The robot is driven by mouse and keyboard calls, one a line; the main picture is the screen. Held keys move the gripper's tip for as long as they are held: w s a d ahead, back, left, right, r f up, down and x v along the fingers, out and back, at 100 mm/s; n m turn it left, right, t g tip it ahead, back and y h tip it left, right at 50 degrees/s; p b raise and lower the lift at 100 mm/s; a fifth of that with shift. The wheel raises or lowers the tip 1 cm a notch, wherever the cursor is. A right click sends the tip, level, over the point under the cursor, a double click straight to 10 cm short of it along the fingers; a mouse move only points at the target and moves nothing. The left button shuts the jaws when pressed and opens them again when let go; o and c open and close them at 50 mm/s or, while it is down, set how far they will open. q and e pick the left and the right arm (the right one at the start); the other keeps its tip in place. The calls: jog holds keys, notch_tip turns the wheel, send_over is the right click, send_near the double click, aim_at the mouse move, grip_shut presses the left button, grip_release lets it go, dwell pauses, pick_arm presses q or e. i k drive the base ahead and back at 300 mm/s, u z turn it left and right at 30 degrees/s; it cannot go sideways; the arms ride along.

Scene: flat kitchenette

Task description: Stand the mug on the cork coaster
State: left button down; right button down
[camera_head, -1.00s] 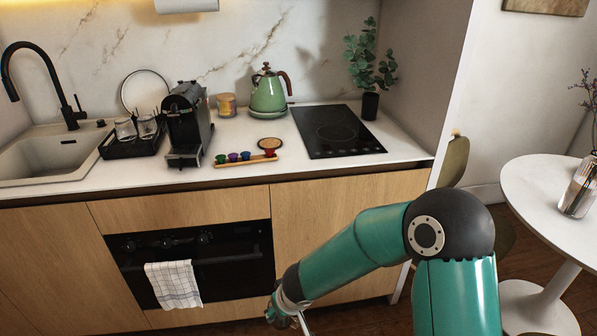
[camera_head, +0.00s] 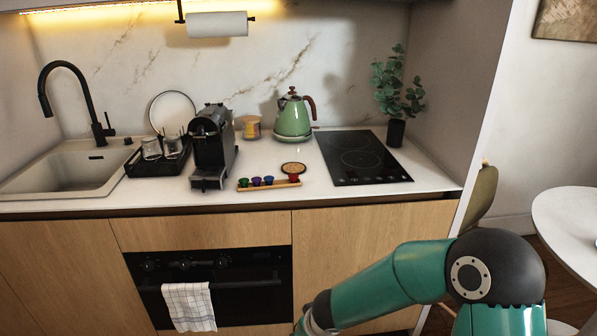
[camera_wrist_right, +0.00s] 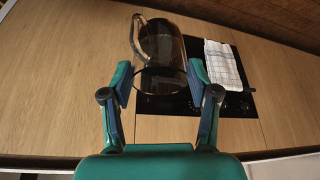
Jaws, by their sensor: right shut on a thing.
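The mug (camera_wrist_right: 165,62) is clear glass with a handle at its upper left. In the right wrist view it sits between the fingers of my right gripper (camera_wrist_right: 160,82), which is shut on it, in front of the cabinet doors and oven. The cork coaster (camera_head: 293,167) is a round brown disc flat on the counter, right behind the capsule rack. Nothing stands on it. In the head view my right arm reaches in from the lower right, below the counter; its gripper and the mug are cut off by the bottom edge. My left gripper is not in view.
A rack of coloured capsules (camera_head: 269,184) lies just in front of the coaster. The coffee machine (camera_head: 212,150) is to its left, the green kettle (camera_head: 292,119) behind it, the black hob (camera_head: 361,160) to its right. The counter's front edge (camera_head: 370,198) lies between arm and coaster.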

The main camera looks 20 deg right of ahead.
aim_at(294, 169)
jog(key=i, duration=0.95)
jog(key=u, duration=0.05)
